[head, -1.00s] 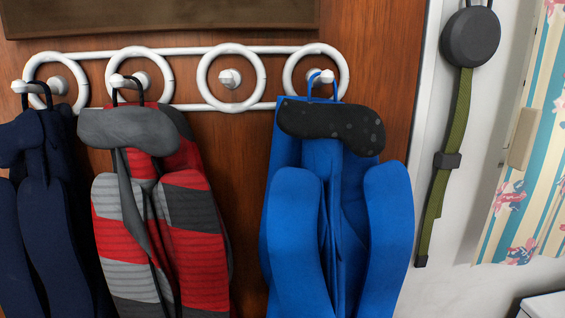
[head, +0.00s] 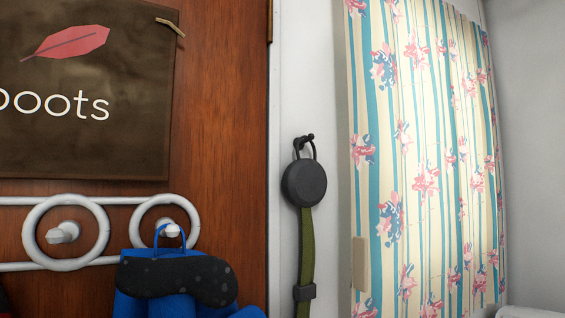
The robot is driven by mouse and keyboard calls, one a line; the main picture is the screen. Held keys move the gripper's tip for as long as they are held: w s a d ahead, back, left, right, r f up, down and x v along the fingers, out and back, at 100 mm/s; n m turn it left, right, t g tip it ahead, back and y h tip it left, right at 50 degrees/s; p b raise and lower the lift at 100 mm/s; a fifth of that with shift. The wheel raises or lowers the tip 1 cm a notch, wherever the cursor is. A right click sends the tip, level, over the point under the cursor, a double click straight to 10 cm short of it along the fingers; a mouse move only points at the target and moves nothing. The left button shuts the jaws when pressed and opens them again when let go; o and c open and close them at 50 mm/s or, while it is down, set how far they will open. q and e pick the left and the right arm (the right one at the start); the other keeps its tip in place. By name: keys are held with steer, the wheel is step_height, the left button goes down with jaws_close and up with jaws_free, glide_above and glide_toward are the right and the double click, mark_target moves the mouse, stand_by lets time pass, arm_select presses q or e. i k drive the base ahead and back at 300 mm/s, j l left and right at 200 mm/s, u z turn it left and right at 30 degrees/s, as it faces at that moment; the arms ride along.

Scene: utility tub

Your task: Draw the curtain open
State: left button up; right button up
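The curtain (head: 430,150) hangs on the right side of the head view. It is cream with teal stripes and pink and blue flowers. It hangs in shallow folds, spread across its stretch of the white wall. Its top edge is mostly out of the picture. A small beige tab or handle (head: 361,263) sits at its lower left edge. Neither of my grippers is in view.
A black round leash reel (head: 304,184) with a green strap hangs on a wall hook left of the curtain. A wooden door (head: 225,110) bears a "boots" sign (head: 90,140), a white hook rack (head: 105,230) and a blue garment (head: 150,303). A white edge (head: 530,312) shows at the lower right.

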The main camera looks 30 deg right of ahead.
mark_target(408, 250)
steer(key=z, duration=1.65)
